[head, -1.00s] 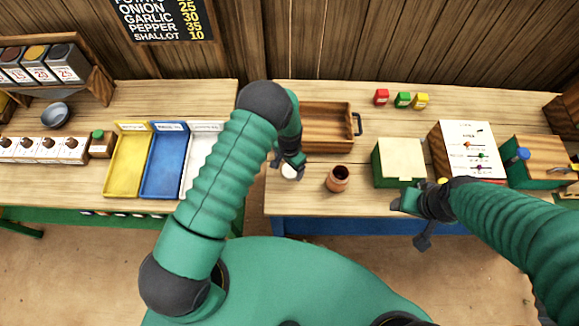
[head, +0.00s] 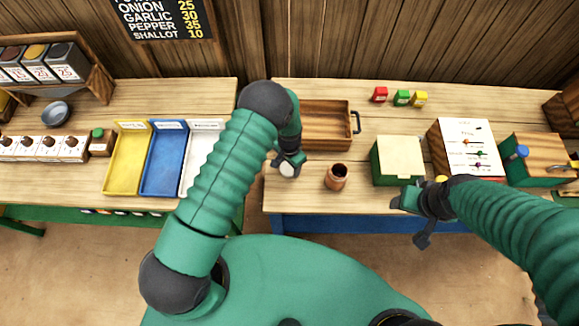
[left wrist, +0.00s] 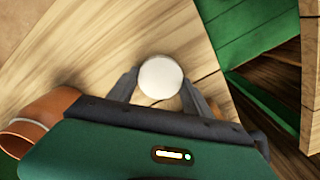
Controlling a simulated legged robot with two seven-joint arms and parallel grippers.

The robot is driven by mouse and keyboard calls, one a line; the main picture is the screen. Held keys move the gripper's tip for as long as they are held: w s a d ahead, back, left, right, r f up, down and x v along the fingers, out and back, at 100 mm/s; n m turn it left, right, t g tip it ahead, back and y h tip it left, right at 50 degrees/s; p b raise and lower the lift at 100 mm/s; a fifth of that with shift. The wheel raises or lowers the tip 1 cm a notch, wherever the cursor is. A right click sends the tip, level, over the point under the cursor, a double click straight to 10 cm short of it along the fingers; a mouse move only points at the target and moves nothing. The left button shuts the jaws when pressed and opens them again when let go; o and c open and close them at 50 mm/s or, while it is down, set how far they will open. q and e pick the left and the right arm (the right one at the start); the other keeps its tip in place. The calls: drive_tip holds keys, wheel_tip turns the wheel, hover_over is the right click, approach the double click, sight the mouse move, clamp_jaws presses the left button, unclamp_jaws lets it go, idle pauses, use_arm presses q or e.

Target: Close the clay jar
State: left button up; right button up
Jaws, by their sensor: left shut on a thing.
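The clay jar (head: 337,178) is a small reddish-brown pot standing upright on the right table, its dark mouth uncovered. Part of it also shows at the lower left of the left wrist view (left wrist: 42,118). My left gripper (head: 287,168) is shut on a pale round lid (left wrist: 160,77), to the left of the jar and apart from it. The lid's flat top faces the wrist camera between the two fingers. My right gripper (head: 412,220) hangs at the table's front edge, right of the jar; its fingers look spread and empty.
A wooden tray (head: 352,108) with a dark handle lies behind the jar. A green box with a cream top (head: 399,158) stands right of it. Yellow, blue and white trays (head: 165,165) are on the left table. Bare tabletop lies between lid and jar.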

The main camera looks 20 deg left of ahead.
sight(291, 168)
use_arm(q)
drive_tip(key=shift+d, duration=0.1)
drive_tip(key=shift+d+r+b, duration=0.1)
drive_tip(key=shift+r+b, duration=0.3)
drive_tip(key=shift+r, duration=0.15)
wheel_tip(291, 168, up, 2)
drive_tip(key=shift+s+d+r+b, duration=0.1)
drive_tip(key=shift+s+r+b, duration=0.05)
drive_tip(key=shift+b, duration=0.55)
drive_tip(key=s+d+b, duration=0.1)
drive_tip(key=s+d, duration=0.1)
drive_tip(key=s, duration=0.2)
drive_tip(key=s+d+r+b, duration=0.1)
drive_tip(key=s+d, duration=0.2)
drive_tip(key=s, duration=0.2)
drive_tip(key=s+d+b, duration=0.1)
drive_tip(key=s+d, duration=0.2)
drive_tip(key=s, duration=0.1)
drive_tip(key=shift+s+r+b, duration=0.25)
drive_tip(key=shift+r+b, duration=0.1)
drive_tip(key=shift+b, duration=0.05)
